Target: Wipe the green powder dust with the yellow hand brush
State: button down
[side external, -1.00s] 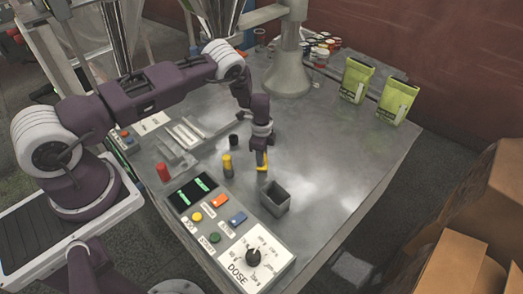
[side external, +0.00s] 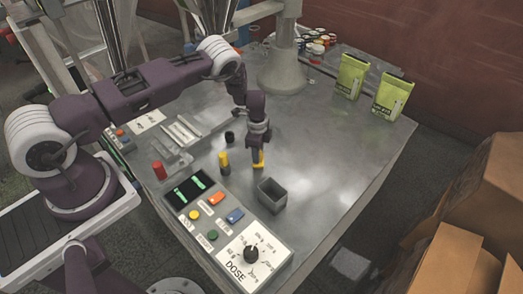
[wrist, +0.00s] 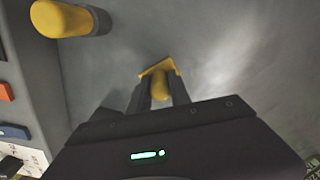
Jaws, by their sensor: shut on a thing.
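The yellow hand brush (side external: 259,158) is upright in my gripper (side external: 256,150), low over the metal table. In the wrist view the brush (wrist: 159,82) sits between the two fingers of my gripper (wrist: 160,95), which are shut on its handle. Whether its bristles touch the table I cannot tell. I can make out no green powder dust on the table in either view; a faint dark smudge shows near the brush in the wrist view.
Green pouches (side external: 391,96) stand at the back right. The table's right side is clear.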

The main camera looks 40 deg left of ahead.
jog(key=shift+r, duration=4.05)
